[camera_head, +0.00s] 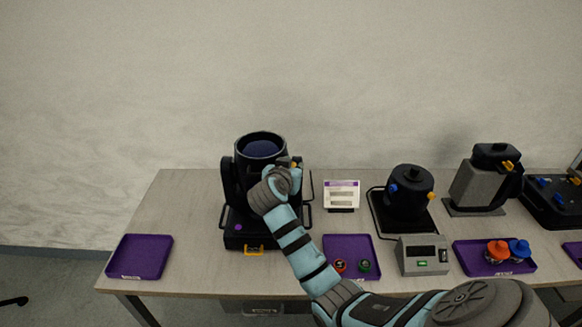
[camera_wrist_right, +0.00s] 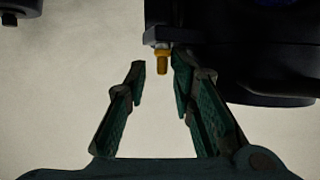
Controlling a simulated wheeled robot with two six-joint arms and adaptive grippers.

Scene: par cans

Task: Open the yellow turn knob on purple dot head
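The purple dot head is a black moving-head light (camera_head: 261,146) on the table, left of centre in the head view, with a purple dot (camera_head: 238,227) on its base. In the right wrist view, a small yellow turn knob (camera_wrist_right: 162,62) sticks out below the black housing (camera_wrist_right: 245,45). My right gripper (camera_wrist_right: 160,68) is open, with its fingertips on either side of the knob in the picture; contact is not clear. In the head view, my right wrist hides much of the light's right side. My left gripper is in neither view.
An empty purple tray (camera_head: 140,257) lies at the left. Another purple tray (camera_head: 346,243) with small knobs lies partly behind my right arm. A white sign (camera_head: 341,194), a black can light (camera_head: 409,193) and a grey box (camera_head: 423,255) stand to the right.

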